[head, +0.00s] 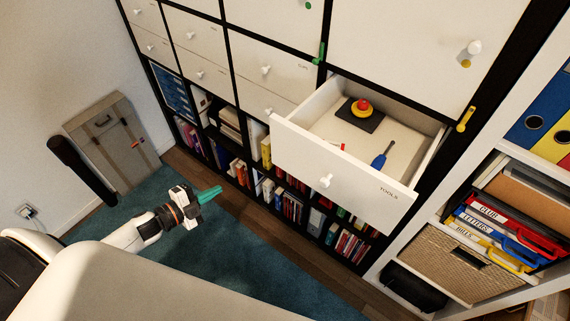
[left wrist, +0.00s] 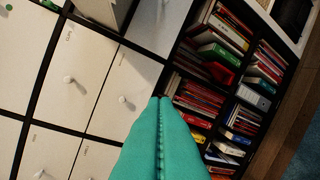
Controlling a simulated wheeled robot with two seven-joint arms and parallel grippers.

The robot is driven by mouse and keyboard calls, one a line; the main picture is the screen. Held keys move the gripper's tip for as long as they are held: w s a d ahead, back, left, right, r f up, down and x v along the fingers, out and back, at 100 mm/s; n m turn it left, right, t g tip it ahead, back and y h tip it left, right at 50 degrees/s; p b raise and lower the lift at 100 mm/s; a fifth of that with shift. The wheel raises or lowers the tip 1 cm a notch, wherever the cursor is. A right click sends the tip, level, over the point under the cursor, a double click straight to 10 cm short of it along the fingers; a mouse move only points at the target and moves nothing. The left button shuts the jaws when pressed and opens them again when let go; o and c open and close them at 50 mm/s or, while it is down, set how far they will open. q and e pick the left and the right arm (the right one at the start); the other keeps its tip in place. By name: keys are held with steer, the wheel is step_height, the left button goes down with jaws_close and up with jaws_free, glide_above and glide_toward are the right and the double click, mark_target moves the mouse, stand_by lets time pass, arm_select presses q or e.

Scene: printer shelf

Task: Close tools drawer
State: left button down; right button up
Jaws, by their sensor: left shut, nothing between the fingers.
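The tools drawer (head: 340,179) is pulled well out of the black-framed shelf in the head view. Its white front is marked TOOLS and has a round white knob (head: 325,181). Inside lie a blue-handled screwdriver (head: 381,157), a red button on a dark square base (head: 362,108) and a small red item. My left gripper (head: 208,194), with green fingers, is shut and empty, left of the drawer and apart from it. Its shut fingers also show in the left wrist view (left wrist: 160,140), pointing at the shelf. My right gripper is not in view.
Shut white drawers with knobs (head: 266,70) fill the upper shelf. Books (head: 290,205) stand in the cubbies below. A wicker basket (head: 455,262) and binders stand in the white unit at right. A grey case (head: 115,140) leans at the left wall. The blue rug (head: 215,255) is clear.

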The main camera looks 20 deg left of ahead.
mark_target(304, 163)
arm_select(q)
steer(key=s+d+r+m+g+h, duration=0.2)
steer(key=d+r+m+g+h, duration=0.1)
steer(key=d+r+m+h, duration=0.4)
steer(key=s+d+r+m+g+h, duration=0.25)
steer(key=r+m, duration=0.35)
steer(key=r, duration=0.3)
steer(key=shift+n+y, duration=0.25)
steer(key=shift+n, duration=0.05)
steer(key=p+x, duration=0.1)
steer(key=x, duration=0.3)
steer(key=w+p+x, duration=0.1)
steer(key=p+x, duration=0.1)
steer(key=x, duration=0.2)
steer(key=w+a+p+x, duration=0.1)
steer(key=x, duration=0.4)
steer(key=shift+w+a+r, duration=0.15)
steer(key=shift+w, duration=0.05)
steer(key=shift+w+p, duration=0.3)
steer(key=shift+w, duration=0.05)
